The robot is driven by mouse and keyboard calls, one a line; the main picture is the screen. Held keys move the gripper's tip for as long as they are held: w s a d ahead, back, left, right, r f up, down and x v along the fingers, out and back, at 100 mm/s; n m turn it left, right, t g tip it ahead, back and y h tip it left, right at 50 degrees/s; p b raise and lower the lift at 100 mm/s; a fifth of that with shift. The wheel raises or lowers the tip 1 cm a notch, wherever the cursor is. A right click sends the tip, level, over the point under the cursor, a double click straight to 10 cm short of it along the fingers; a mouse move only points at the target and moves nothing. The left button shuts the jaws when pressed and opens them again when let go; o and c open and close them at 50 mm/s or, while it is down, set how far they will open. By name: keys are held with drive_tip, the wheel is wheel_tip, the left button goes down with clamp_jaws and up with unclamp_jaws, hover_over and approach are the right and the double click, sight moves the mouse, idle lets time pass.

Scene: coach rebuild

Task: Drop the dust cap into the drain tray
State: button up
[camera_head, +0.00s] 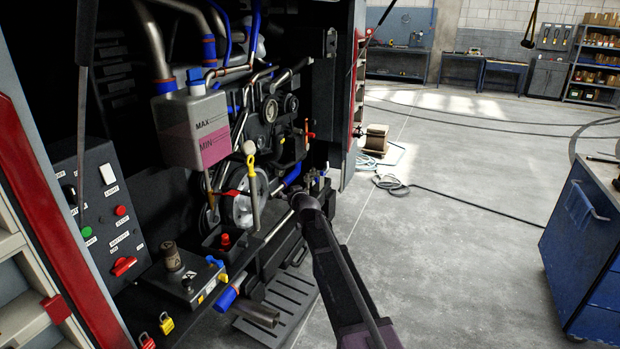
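A small red cap-like piece (226,241) shows low in the engine bay, at a small dark open box or tray (211,246). I cannot tell if this piece is the dust cap, or if it lies inside the box. A dark slatted tray-like panel (285,306) lies low below the engine; I cannot tell which of the two is the drain tray. My arm reaches up from the bottom, and my gripper (318,187) is at the engine's right lower side, among dark fittings. Its fingers are too small and dark to read, and anything held is not visible.
A coolant tank (192,130), a yellow-handled dipstick (250,160) and pulleys crowd the bay above. A control panel (100,205) stands at left. A blue cabinet (580,240) stands at right. The floor between is mostly clear, with a hose (392,184) lying on it.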

drive_tip(key=shift+w+d, duration=0.15)
drive_tip(key=shift+d, duration=0.4)
drive_tip(key=s+d+f+m+g+h, duration=0.1)
drive_tip(key=s+d+f+g, duration=0.3)
drive_tip(key=s+d, duration=0.4)
drive_tip(key=s+d+f+m+g+h, duration=0.2)
drive_tip(key=s+d+f+g, duration=0.3)
drive_tip(key=s, duration=1.5)
drive_tip(key=s+d+f+m+g+h, duration=0.1)
drive_tip(key=s+d+f+g, duration=0.3)
drive_tip(key=s+d, duration=0.9)
drive_tip(key=shift+s+d+f+m+g+h, duration=0.2)
drive_tip(key=shift+s+f+m+g+h, duration=0.15)
drive_tip(key=shift+h, duration=0.45)
drive_tip(key=shift+c, duration=0.2)
